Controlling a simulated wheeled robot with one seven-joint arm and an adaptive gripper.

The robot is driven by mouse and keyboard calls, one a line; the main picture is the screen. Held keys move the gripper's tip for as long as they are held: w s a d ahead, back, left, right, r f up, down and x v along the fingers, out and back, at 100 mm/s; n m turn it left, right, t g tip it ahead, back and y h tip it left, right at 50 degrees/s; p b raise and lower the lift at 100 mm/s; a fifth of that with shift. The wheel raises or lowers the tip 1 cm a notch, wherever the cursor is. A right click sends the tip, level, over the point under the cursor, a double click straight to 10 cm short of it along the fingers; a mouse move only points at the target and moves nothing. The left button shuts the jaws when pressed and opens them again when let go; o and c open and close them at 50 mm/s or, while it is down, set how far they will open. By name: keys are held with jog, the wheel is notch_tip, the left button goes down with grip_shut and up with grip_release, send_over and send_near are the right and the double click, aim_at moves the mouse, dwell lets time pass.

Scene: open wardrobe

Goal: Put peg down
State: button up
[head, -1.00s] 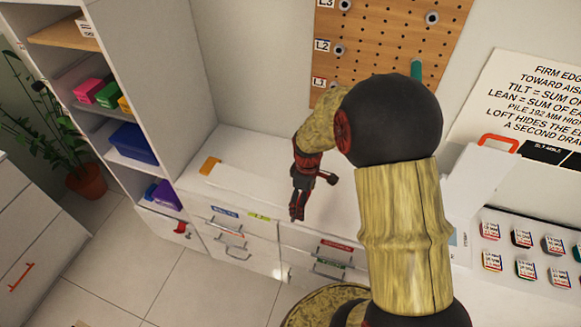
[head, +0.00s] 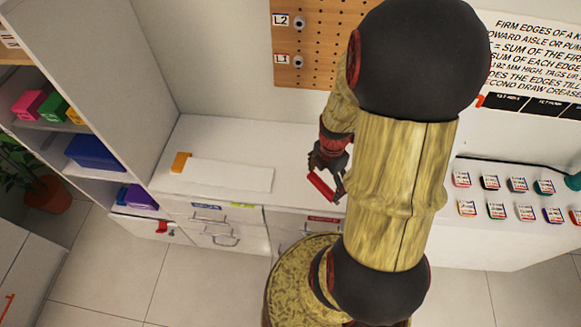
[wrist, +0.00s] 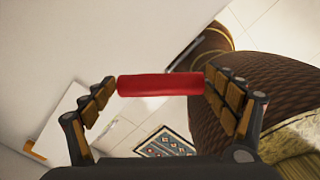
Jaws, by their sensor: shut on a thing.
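A red peg (wrist: 158,85), a plain cylinder, lies crosswise between the fingers of my gripper (wrist: 160,83) in the wrist view. The fingers press on its two ends. In the head view the red peg (head: 322,187) is tilted and held above the white counter (head: 290,165), with my gripper (head: 328,180) partly hidden by my arm. A pegboard (head: 310,70) on the wall behind carries round grey pegs beside the labels L1 and L2. My arm covers the right part of the board.
A white sheet with an orange end piece (head: 181,162) lies on the counter at left. Rows of small labelled cards (head: 490,181) sit at right. An open shelf (head: 95,152) with coloured folded items stands at left. The counter between sheet and arm looks clear.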

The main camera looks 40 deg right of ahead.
jog(key=w+f, duration=0.2)
jog(key=w, duration=0.1)
jog(key=w+f+b, duration=0.1)
jog(key=w+f, duration=0.2)
jog(key=w, duration=0.1)
jog(key=w+d+f+b, duration=0.1)
jog(key=w+f, duration=0.2)
jog(key=shift+w+d+f, duration=0.1)
jog(key=shift+w+f, duration=0.1)
jog(key=shift+w, duration=0.15)
jog(key=shift+w+f, duration=0.2)
jog(key=shift+f, duration=0.1)
jog(key=shift+f+b, duration=0.65)
jog(key=shift+f, duration=0.7)
jog(key=shift+f, duration=0.2)
jog(key=o, duration=1.1)
jog(key=shift+o, duration=0.2)
